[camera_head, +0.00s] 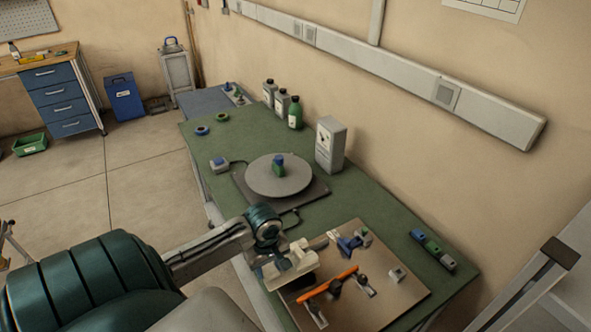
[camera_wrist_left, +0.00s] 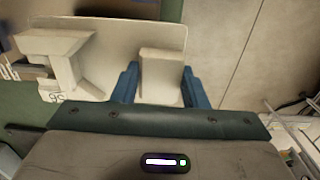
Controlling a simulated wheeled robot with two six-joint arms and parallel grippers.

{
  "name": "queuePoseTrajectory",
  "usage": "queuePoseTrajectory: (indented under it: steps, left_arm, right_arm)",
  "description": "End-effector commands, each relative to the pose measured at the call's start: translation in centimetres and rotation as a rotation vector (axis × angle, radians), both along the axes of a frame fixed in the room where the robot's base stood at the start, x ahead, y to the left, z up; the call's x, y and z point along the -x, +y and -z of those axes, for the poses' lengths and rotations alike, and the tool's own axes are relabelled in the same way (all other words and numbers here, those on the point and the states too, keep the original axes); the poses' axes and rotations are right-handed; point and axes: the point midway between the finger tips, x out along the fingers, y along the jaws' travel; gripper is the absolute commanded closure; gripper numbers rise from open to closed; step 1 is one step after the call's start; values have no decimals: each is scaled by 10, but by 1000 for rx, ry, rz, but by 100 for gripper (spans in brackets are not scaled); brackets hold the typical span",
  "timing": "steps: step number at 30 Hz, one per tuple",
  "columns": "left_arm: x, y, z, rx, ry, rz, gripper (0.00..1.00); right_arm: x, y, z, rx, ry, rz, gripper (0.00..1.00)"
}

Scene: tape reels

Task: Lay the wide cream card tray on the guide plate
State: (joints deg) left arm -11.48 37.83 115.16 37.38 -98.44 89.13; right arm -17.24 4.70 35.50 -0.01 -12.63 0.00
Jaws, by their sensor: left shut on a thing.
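The cream card tray (camera_head: 297,260) is held at the near left edge of a brown plate (camera_head: 405,291), which appears to be the guide plate. My left gripper (camera_wrist_left: 160,84) has its two blue fingers on either side of a block on the tray, which also shows in the left wrist view (camera_wrist_left: 115,38). The fingers are shut on that block. In the head view the fingertips are largely hidden by the wrist and tray. I cannot tell whether the tray touches the plate. My right gripper is not in view.
On the brown plate are an orange bar (camera_head: 328,285), a blue clamp-like part (camera_head: 347,243) and a small grey block (camera_head: 398,274). A round grey turntable (camera_head: 262,181) stands behind.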

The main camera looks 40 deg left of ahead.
Motion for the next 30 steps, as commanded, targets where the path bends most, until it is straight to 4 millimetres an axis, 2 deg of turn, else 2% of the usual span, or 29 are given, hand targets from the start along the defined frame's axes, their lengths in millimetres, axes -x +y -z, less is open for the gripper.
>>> queuePoseTrajectory:
  steps: [6,12,18,24,30]
  left_arm:
    - [-28,-26,1,7,-1,-4,88]
    - [-46,-41,4,3,0,-2,88]
    - [-55,-50,5,4,1,0,88]
    - [-54,-48,34,1,4,-2,88]
    - [-54,-48,42,0,1,0,88]
  right_arm:
    - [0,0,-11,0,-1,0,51]
    - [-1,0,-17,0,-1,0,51]
    - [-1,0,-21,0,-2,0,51]
    - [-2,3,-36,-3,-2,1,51]
    - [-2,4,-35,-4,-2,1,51]
